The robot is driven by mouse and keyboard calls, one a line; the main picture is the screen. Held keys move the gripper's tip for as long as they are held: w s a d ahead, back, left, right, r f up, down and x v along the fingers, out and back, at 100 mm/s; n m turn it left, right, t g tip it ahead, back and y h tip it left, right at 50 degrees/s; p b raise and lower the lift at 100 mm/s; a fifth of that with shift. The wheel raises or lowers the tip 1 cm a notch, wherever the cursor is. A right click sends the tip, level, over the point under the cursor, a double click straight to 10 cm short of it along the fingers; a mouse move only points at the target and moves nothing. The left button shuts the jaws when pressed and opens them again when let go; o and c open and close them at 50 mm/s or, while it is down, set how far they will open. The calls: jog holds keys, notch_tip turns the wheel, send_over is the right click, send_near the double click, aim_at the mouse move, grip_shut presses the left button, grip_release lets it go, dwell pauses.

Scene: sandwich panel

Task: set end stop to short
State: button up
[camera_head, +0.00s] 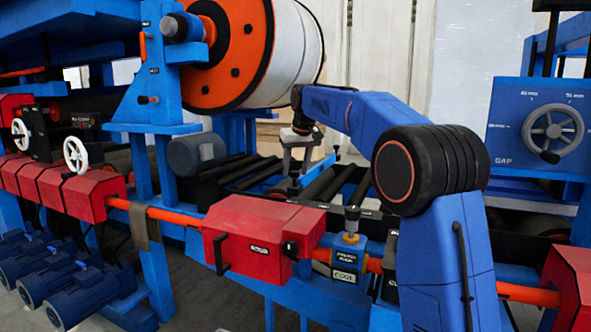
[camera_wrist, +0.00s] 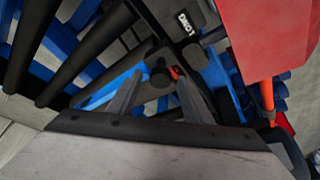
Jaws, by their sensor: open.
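In the wrist view a dark plate with an upside-down white label reading LONG (camera_wrist: 186,22) lies beyond my fingers. A round black knob (camera_wrist: 158,74) with a small red piece beside it (camera_wrist: 176,73) shows between my fingertips; I take it as part of the end stop, but cannot be sure. No SHORT label is readable. My gripper (camera_wrist: 158,88) is open, its two grey fingers either side of the knob in the picture; I cannot tell whether they touch it. In the head view my gripper (camera_head: 292,185) points down over the rollers, behind the red box.
A red box (camera_head: 250,245) with black handles stands just in front of my gripper, and its red side (camera_wrist: 275,40) fills the wrist view's upper right. Dark rollers (camera_head: 325,180) lie behind.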

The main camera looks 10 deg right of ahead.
grip_shut()
jog(key=s+d, duration=0.7)
jog(key=d, duration=0.3)
jog(key=s+d, duration=0.8)
jog(key=d, duration=0.2)
jog(key=shift+d, duration=0.25)
jog(key=shift+f, duration=0.1)
grip_release()
jog(key=shift+d, duration=0.15)
jog(key=a+v, duration=0.1)
jog(key=v, duration=1.6)
jog(key=shift+d+r, duration=0.3)
jog(key=shift+d, duration=0.05)
